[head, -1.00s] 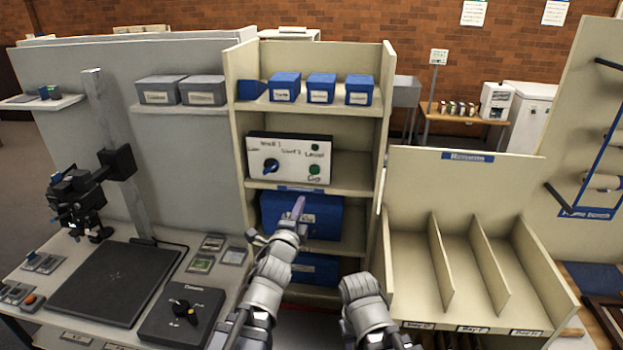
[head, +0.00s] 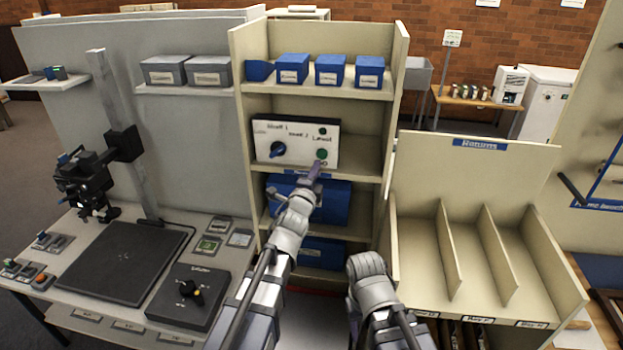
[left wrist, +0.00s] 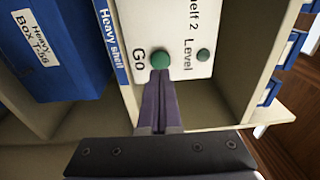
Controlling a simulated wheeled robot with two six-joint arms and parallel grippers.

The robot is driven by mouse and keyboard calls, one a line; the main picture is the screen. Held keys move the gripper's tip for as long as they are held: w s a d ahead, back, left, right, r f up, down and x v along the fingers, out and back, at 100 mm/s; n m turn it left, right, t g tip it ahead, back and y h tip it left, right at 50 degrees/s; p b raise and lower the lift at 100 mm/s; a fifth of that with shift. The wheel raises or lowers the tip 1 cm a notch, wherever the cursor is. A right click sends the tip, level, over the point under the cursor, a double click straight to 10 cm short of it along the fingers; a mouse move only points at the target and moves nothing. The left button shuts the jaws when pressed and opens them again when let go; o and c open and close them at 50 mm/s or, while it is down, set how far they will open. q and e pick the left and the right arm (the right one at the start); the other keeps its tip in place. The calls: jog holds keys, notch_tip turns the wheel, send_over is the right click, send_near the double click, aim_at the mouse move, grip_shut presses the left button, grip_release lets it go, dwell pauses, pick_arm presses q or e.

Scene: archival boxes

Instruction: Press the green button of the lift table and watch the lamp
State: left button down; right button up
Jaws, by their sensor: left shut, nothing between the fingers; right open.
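The white control panel (head: 296,143) stands on a shelf of the cream rack, with a blue knob (head: 278,149) at its left. The green button (head: 321,154), labelled "Go", is at its lower right; it also shows in the left wrist view (left wrist: 160,60). The lamp (head: 323,131), labelled "Level", sits above it and looks dark green, not glowing; the left wrist view shows it too (left wrist: 203,55). My left gripper (head: 315,168) is shut and empty, its tips at the button's edge (left wrist: 159,74). Whether they touch it, I cannot tell. My right gripper's fingers do not show.
Blue boxes (head: 292,69) line the shelf above the panel. A large blue box (head: 335,203) sits on the shelf below, behind my left arm. The returns rack (head: 478,165) stands at right, a copy stand's dark baseboard (head: 122,262) at left.

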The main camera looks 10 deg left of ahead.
aim_at(321, 156)
pick_arm(q)
jog(key=w, duration=0.4)
jog(key=shift+w+d+r, duration=0.1)
jog(key=shift+w+d, duration=0.1)
